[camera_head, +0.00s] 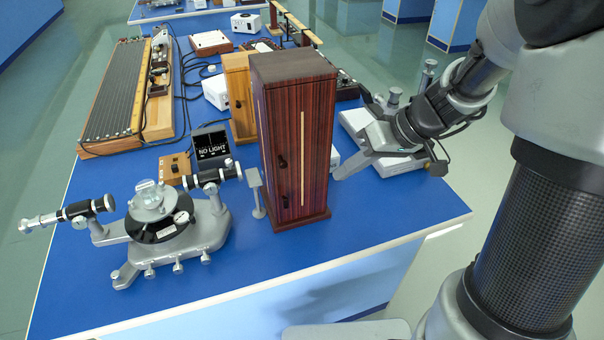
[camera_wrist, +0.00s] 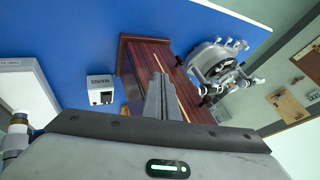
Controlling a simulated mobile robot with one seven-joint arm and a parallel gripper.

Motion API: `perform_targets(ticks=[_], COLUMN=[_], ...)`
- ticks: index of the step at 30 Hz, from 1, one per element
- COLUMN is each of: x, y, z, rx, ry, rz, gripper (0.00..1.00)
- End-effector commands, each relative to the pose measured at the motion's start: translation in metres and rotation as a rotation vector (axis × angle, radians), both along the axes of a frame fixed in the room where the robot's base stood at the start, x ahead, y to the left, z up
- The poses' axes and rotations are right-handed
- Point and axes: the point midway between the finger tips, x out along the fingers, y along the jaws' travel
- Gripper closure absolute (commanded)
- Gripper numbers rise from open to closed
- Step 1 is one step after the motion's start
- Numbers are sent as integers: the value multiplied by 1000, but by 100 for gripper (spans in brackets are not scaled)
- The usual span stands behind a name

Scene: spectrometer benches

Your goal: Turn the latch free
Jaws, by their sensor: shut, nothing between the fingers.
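A tall dark red-striped wooden cabinet (camera_head: 312,130) stands upright near the front edge of the blue bench. Its front has a pale vertical strip and two small black fittings, an upper one (camera_head: 282,161) and a lower one (camera_head: 285,201); I cannot tell which is the latch. My gripper (camera_head: 340,173) is shut and empty, beside the cabinet's right side. In the wrist view the closed fingers (camera_wrist: 162,92) overlap the cabinet (camera_wrist: 147,58); I cannot tell whether they touch it.
A grey spectrometer (camera_head: 170,225) stands left of the cabinet, with a small post (camera_head: 256,190) between them. A lighter wooden cabinet (camera_head: 238,95) and a "NO LIGHT" display (camera_head: 210,142) are behind. A white MAINS box (camera_wrist: 101,88) is nearby. The bench's front right is clear.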

Motion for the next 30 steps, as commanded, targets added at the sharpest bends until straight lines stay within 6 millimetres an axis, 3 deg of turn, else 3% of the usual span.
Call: perform_targets(ticks=[11,24,30], x=[2,22,14], y=[8,58,85], z=[-11,-83,-78], rx=[0,-1,-1], ry=[2,5,2], rz=[3,3,3], gripper=[100,100,100])
